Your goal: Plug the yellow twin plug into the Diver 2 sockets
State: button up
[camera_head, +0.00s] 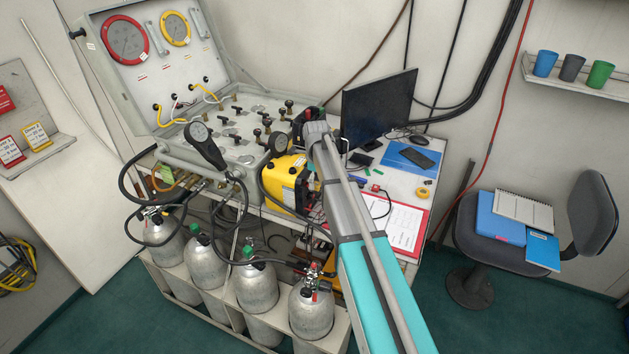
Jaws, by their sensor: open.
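The air panel (233,152) is an open grey case with valves and knobs on its deck. Its raised lid holds a red-rimmed gauge (125,40) and a yellow-rimmed gauge (176,28). Yellow leads (172,122) and a white lead run along the lid's lower edge near small dark sockets (206,80). Which piece is the yellow twin plug, and which sockets are Diver 2, is too small to tell. My arm reaches in from the lower right. My gripper (304,122) is the dark end near the panel's right side, open, apart from the yellow leads; its fingers are hard to make out.
A black hand gauge (205,145) with hoses lies on the panel's front edge. A yellow case (285,182) stands right of it. Cylinders (255,288) stand below. A monitor (378,108) and a clipboard (403,228) are on the desk. A chair (500,225) is at right.

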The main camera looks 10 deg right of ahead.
jog(key=shift+f+b, duration=0.3)
jog(key=shift+f, duration=0.25)
grip_shut()
dwell(0.5)
jog(key=shift+s+d, duration=0.55)
jog(key=shift+d, duration=0.2)
jog(key=shift+s+d, duration=0.55)
jog(key=shift+d, duration=0.15)
dwell(0.8)
